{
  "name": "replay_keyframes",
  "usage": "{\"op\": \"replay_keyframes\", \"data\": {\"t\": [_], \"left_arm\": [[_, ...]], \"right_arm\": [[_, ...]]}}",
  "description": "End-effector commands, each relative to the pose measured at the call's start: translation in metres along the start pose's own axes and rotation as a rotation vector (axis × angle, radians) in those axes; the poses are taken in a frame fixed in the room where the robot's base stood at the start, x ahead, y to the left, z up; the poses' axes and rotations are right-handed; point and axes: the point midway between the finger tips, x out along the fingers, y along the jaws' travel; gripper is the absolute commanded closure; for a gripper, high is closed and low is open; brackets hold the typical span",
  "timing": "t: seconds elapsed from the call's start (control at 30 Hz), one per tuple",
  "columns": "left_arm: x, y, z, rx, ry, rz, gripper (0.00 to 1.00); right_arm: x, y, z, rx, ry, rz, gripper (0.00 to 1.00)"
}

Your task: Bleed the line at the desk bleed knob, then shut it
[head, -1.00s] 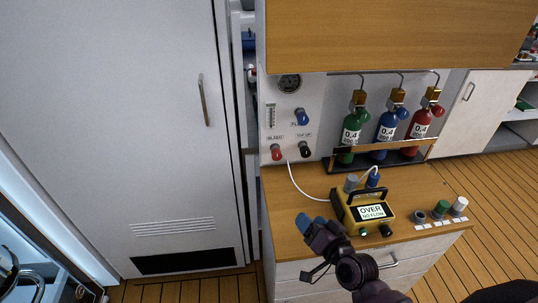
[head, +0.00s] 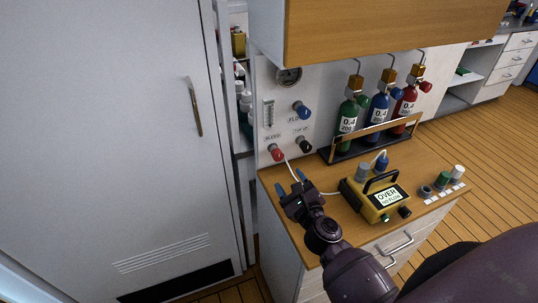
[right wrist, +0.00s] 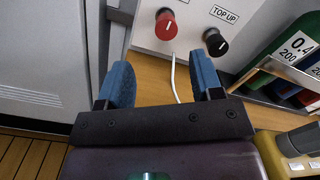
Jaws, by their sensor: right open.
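The red bleed knob (head: 277,153) sits low on the white fill panel (head: 284,106); it also shows in the right wrist view (right wrist: 166,26). The black top-up knob (head: 304,145) is to its right, and the blue flow knob (head: 301,110) is above. My right gripper (head: 290,181) is open and empty, with blue fingertips, over the desk just below and in front of the red knob, apart from it. In the right wrist view the red knob lies beyond and between the two fingers. My left gripper is not in view.
A yellow meter (head: 376,197) reading "OVER NO FLOW" stands on the wooden desk, with a white hose running to the panel. Green, blue and red bottles (head: 347,115) stand in a rack behind. A wooden cabinet (head: 390,30) overhangs the panel.

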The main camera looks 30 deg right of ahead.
Motion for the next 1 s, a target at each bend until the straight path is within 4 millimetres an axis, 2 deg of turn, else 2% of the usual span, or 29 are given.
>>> {"op": "replay_keyframes", "data": {"t": [0.13,0.37,0.8,1.0], "left_arm": [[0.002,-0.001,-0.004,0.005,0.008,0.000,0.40],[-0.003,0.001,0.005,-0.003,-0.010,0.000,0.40],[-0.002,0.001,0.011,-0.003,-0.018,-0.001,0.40],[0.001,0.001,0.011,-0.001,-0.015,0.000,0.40]], "right_arm": [[-0.001,-0.003,-0.008,0.223,0.044,-0.025,0.40],[0.007,-0.004,-0.010,0.276,0.048,-0.032,0.40],[0.071,-0.005,-0.013,0.271,0.047,-0.030,0.40],[0.095,-0.006,-0.015,0.270,0.048,-0.031,0.40]]}}
